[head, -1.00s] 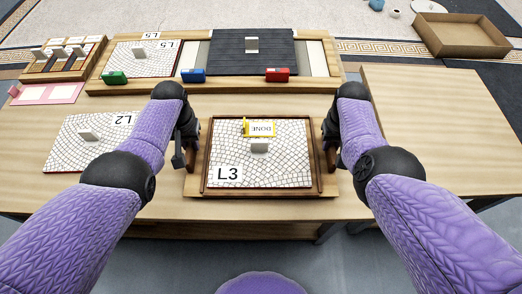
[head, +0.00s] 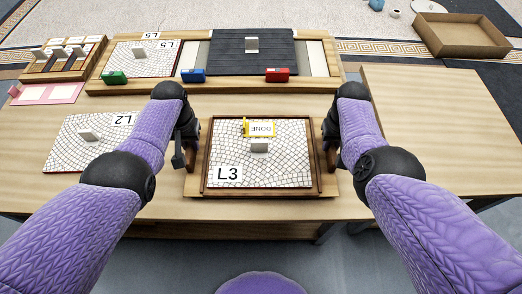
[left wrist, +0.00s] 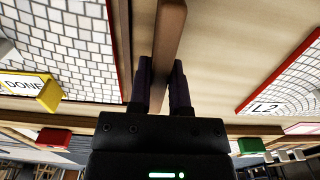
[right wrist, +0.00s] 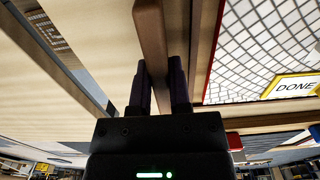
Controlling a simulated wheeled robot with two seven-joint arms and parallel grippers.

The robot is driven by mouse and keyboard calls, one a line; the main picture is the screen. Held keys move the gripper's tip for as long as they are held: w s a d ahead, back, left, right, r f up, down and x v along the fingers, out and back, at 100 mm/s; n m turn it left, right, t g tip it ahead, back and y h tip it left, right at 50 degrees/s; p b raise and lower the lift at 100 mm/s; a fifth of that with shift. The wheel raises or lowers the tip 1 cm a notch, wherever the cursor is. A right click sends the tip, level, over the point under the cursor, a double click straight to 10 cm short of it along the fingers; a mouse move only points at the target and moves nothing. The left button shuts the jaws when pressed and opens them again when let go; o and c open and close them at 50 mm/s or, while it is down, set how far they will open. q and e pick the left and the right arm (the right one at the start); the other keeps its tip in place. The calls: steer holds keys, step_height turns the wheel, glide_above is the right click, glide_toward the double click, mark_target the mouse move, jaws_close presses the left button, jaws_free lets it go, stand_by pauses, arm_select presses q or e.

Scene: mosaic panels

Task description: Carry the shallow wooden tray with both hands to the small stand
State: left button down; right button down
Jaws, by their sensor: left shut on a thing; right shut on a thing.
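The shallow wooden tray (head: 207,178) lies at the front middle of the work table. It holds a mosaic panel marked L3 (head: 285,172), with a grey knob and a yellow-framed DONE card (head: 261,128) on it. My left gripper (left wrist: 160,85) is shut on the wooden bar handle (left wrist: 171,30) at the tray's left side. My right gripper (right wrist: 160,88) is shut on the matching handle (right wrist: 150,30) at its right side. The tray looks level; I cannot tell whether it is clear of the surface below. The lower, bare wooden table at right (head: 430,120) may be the small stand.
Panel L2 (head: 75,150) lies left of the tray. Behind are a wooden rack with panel L5 (head: 140,62), a dark slatted board (head: 225,60), and green, blue and red blocks (head: 277,75). A pink sheet (head: 50,94) lies at left. An open box (head: 465,45) is far right.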

arm_select(q)
steer(key=shift+w+r, duration=0.1)
steer(key=shift+r, duration=0.05)
arm_select(e)
steer(key=shift+r, duration=0.15)
